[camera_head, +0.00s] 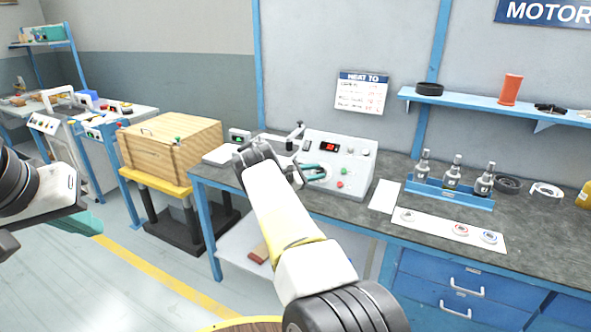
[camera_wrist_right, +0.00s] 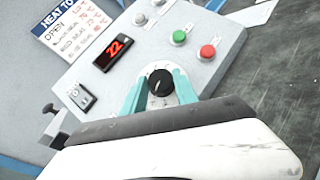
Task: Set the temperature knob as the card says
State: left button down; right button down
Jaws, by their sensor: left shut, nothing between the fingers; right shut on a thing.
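The "HEAT TO" card (camera_head: 362,93) hangs on the wall behind the bench. It also shows in the right wrist view (camera_wrist_right: 75,30); its lines are too small to read surely. The sloped grey control box (camera_head: 352,150) stands below it, with a red display (camera_wrist_right: 116,50) that looks like 22. My right gripper (camera_head: 313,173) is shut on the black temperature knob (camera_wrist_right: 161,83), one teal finger on each side of it. The knob's white mark points roughly up in the wrist view. My left gripper (camera_head: 82,222) is shut and empty, low at the left, away from the bench.
Green (camera_wrist_right: 179,37) and red (camera_wrist_right: 207,52) buttons sit close beside the knob, and a switch (camera_wrist_right: 81,96) sits below the display. A blue rack (camera_head: 448,190) with fittings and a white strip (camera_head: 425,224) with rings lie right. A wooden box (camera_head: 170,145) stands left.

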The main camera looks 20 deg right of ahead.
jog(key=shift+m, duration=0.3)
jog(key=c, duration=0.9)
grip_release()
jog(key=shift+c, duration=0.2)
jog(key=a, duration=0.5)
jog(key=a+r, duration=0.1)
jog(key=a, duration=0.1)
jog(key=shift+s+a+r, duration=0.1)
jog(key=shift+s+a, duration=0.25)
jog(key=shift+s, duration=0.05)
